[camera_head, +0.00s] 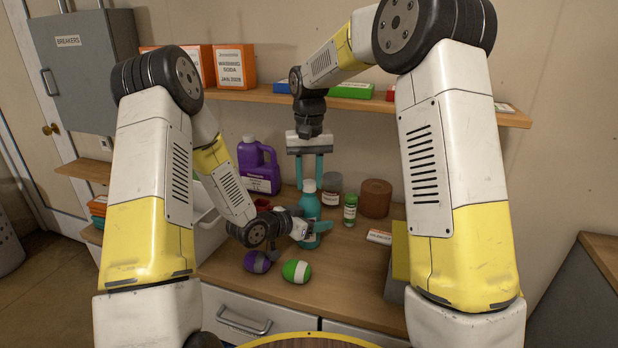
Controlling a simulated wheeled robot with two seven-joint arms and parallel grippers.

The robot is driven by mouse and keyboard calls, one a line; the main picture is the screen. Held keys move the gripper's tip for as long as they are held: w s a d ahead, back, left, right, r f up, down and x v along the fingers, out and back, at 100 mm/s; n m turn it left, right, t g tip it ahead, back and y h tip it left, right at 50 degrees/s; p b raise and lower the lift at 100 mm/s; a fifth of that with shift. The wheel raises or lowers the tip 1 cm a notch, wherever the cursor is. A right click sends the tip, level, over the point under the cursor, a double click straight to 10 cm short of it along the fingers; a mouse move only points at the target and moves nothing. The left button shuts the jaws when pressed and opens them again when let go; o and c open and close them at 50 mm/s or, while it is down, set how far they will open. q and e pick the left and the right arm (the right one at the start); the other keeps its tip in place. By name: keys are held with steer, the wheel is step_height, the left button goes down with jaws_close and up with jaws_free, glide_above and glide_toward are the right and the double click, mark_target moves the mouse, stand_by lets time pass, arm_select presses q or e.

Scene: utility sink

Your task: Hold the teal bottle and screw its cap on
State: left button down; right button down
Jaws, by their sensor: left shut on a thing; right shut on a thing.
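The teal bottle (310,206) stands upright on the wooden counter. A pale cap (309,186) sits at its top; I cannot tell how tightly it is seated. My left gripper (311,232) comes in low from the left and is shut on the bottle's lower body, hiding part of it. My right gripper (309,178) points straight down from above, its two teal fingers on either side of the cap, shut on it.
A grey-lidded jar (332,190), a small green jar (350,210) and a brown cylinder (375,198) stand close to the bottle's right. A purple jug (258,168) stands behind left. Purple (257,262) and green (296,271) rounded items lie in front. A shelf (262,95) runs above.

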steer(key=shift+f, duration=0.55)
stand_by(0.4)
